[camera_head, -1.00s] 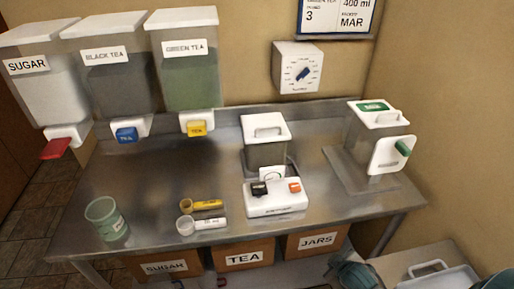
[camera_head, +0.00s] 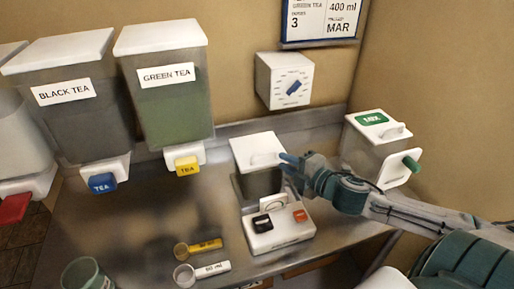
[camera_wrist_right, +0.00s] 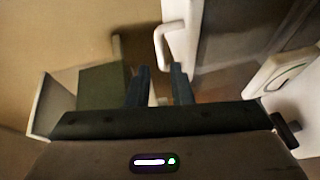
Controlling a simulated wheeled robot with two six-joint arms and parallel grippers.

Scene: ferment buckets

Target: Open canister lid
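A canister with a white lid (camera_head: 257,149) and a raised handle stands at the back of the counter, behind a white switch base (camera_head: 279,232). The lid sits closed on it. My right gripper (camera_head: 288,162) is at the right edge of this lid, beside the handle. In the right wrist view the gripper (camera_wrist_right: 160,80) has its two fingers apart with nothing between them. The white handle (camera_wrist_right: 163,48) shows just beyond the fingertips. A second canister with a green label on its white lid (camera_head: 377,126) stands at the right, also closed. My left gripper is not in view.
Black tea (camera_head: 72,100) and green tea (camera_head: 168,85) dispensers hang at the left. A yellow scoop (camera_head: 198,247), a white scoop (camera_head: 203,272) and a green cup (camera_head: 84,274) are at the front. A dial timer (camera_head: 284,80) is on the wall.

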